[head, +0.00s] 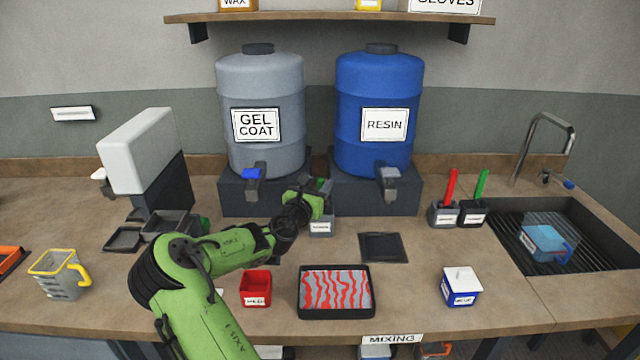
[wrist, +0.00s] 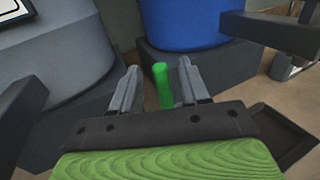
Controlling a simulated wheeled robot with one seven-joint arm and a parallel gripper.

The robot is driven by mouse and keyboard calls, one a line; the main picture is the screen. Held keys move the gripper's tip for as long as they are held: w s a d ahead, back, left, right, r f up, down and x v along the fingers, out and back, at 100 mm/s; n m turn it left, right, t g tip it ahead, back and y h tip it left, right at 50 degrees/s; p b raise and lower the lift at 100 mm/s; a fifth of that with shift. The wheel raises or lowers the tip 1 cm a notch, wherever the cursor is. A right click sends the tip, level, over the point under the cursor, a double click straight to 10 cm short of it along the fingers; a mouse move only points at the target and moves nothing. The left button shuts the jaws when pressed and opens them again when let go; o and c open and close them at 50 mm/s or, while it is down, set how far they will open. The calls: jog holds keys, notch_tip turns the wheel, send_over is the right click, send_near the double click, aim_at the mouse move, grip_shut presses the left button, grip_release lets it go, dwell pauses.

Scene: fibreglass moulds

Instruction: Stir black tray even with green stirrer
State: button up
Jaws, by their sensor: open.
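The black tray (head: 336,315) lies on the bench front, holding grey material with wavy red streaks. My gripper (head: 322,190) is at mid-bench, in front of the gap between the two drums. In the wrist view, my gripper (wrist: 158,68) is open, with a green stick (wrist: 164,90) upright between its fingers. I cannot tell whether either finger touches it. A small labelled grey pot (head: 320,226) is just below my gripper, and its label is too small to read. Another green stirrer (head: 481,184) stands in a dark pot (head: 472,214) by the sink.
A red stirrer (head: 451,186) stands in a neighbouring pot. A red cup (head: 256,288) is left of the tray; a blue box (head: 460,290) is right. The gel coat drum (head: 260,90) and resin drum (head: 379,85) stand behind. A flat dark dish (head: 384,247) lies mid-bench.

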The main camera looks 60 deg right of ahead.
jog(key=shift+w+d, duration=0.1)
jog(key=shift+d, duration=1.15)
grip_shut()
notch_tip(320, 180, up, 11)
jog(key=p, duration=1.2)
